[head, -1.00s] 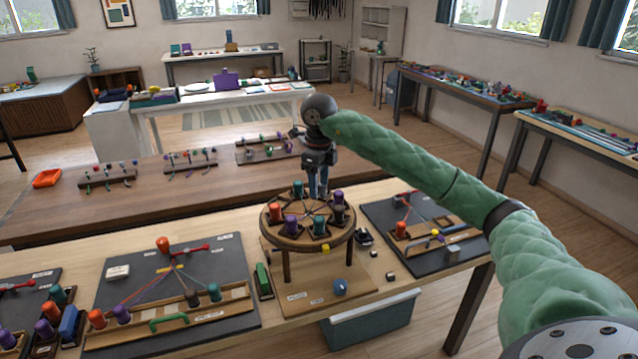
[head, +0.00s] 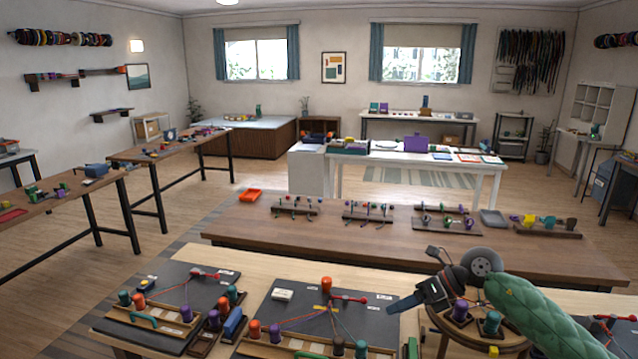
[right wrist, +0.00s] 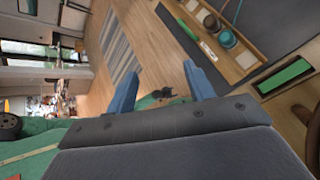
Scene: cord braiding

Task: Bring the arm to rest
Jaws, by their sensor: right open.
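My right gripper (head: 400,303) is at the lower right of the head view, on the end of my green padded arm. It points left, roughly level, above the gap between the round stand and the middle braiding board (head: 275,312). Its two blue fingers show in the right wrist view (right wrist: 161,88), spread apart with nothing between them. The round wooden stand (head: 437,318) with coloured bobbins is behind and below my wrist, partly hidden by it. A purple bobbin (head: 460,311) and a teal bobbin (head: 491,323) show on it. My left gripper is not in view.
Another braiding board (head: 200,285) lies to the left on the front table. A green block (head: 411,348) stands beside the round stand. A brown table (head: 330,235) behind carries several small racks.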

